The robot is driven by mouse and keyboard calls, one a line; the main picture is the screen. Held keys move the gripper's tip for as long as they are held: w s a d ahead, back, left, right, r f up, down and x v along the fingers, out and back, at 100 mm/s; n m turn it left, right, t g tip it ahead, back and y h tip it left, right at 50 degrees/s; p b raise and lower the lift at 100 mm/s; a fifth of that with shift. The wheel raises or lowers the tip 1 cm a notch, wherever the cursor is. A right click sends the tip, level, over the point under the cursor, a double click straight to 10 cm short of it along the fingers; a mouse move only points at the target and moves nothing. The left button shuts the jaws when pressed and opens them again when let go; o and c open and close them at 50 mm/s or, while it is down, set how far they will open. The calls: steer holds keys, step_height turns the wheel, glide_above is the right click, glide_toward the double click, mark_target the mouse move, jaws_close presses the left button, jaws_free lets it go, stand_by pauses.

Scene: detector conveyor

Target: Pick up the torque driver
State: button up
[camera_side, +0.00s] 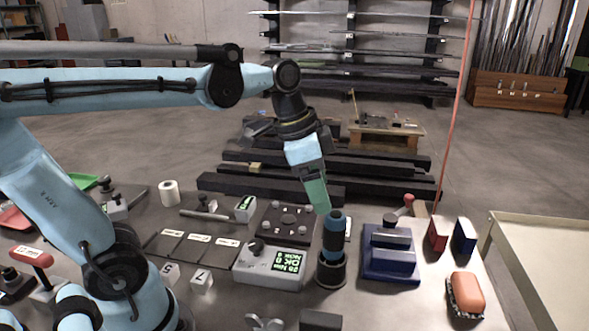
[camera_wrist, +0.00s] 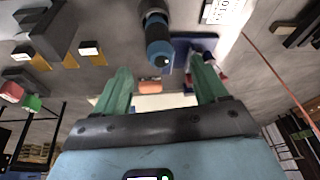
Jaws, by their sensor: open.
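The torque driver appears to be the blue and black cylinder (camera_side: 334,233) standing upright in a black round holder (camera_side: 331,270) on the table. In the wrist view the blue and black cylinder (camera_wrist: 157,38) lies beyond the fingertips, roughly midway between them. My gripper (camera_side: 322,208) has green fingers and points down, tilted, with its tips close to the cylinder's top in the side view. In the wrist view my gripper (camera_wrist: 161,70) is open, with nothing between its fingers. Contact with the cylinder cannot be told.
A dark blue stepped block (camera_side: 390,253) stands close to the right of the holder. A grey box with a green display (camera_side: 270,264) stands close to its left. Red and blue blocks and an orange-topped object (camera_side: 467,292) lie further right. Dark beams lie behind.

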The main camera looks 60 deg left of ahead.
mark_target(337, 231)
steer(key=f, duration=0.1)
steer(key=w+d+f+m, duration=0.1)
steer(key=f, duration=0.1)
steer(key=w+f+m+g, duration=0.1)
steer(key=f, duration=0.1)
steer(key=shift+w+d+h, duration=0.25)
steer(key=shift+d+h, duration=0.05)
steer(key=shift+d, duration=0.05)
steer(key=shift+a+x, duration=0.2)
steer(key=shift+x, duration=0.7)
steer(key=shift+a+x, duration=0.15)
steer(key=shift+x, duration=1.7)
steer(key=shift+s, duration=0.1)
steer(key=shift+c, duration=0.4)
jaws_close()
